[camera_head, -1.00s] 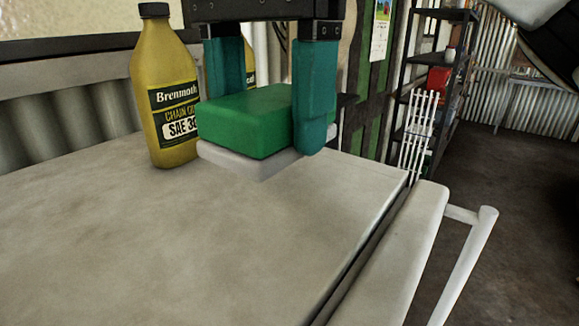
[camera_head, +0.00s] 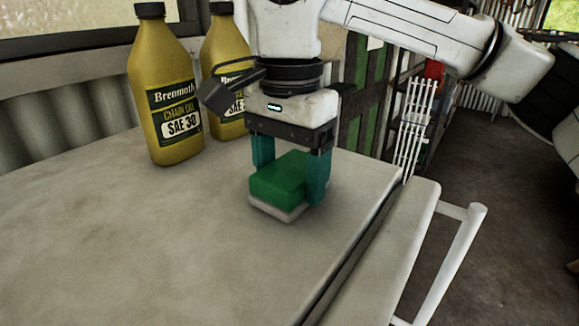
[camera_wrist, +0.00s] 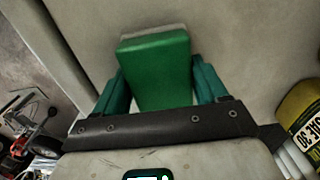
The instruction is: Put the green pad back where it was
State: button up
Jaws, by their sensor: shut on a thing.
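The green pad (camera_head: 278,178) is a block with a green top layer and a pale grey-white underside. My gripper (camera_head: 290,184) is above the table, pointing down, with its teal fingers on either side of the pad and shut on it. The pad is level and at or just above the pale tabletop (camera_head: 170,240); I cannot tell whether it touches. In the wrist view the pad (camera_wrist: 155,72) sits between the two fingers (camera_wrist: 160,88) and sticks out past their tips. Part of its far side is hidden by the right finger.
Two yellow chain oil bottles stand at the back left, one in front (camera_head: 165,90) and one behind (camera_head: 228,60), partly hidden by my arm. The table's right edge has a white rail (camera_head: 452,255). The front and left of the tabletop are clear.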

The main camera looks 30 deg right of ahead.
aim_at(290, 169)
jog(key=shift+f, duration=0.2)
jog(key=o, duration=1)
jog(key=shift+r, duration=0.1)
notch_tip(290, 169, up, 12)
jog(key=shift+r+b, duration=0.15)
jog(key=shift+b, duration=0.25)
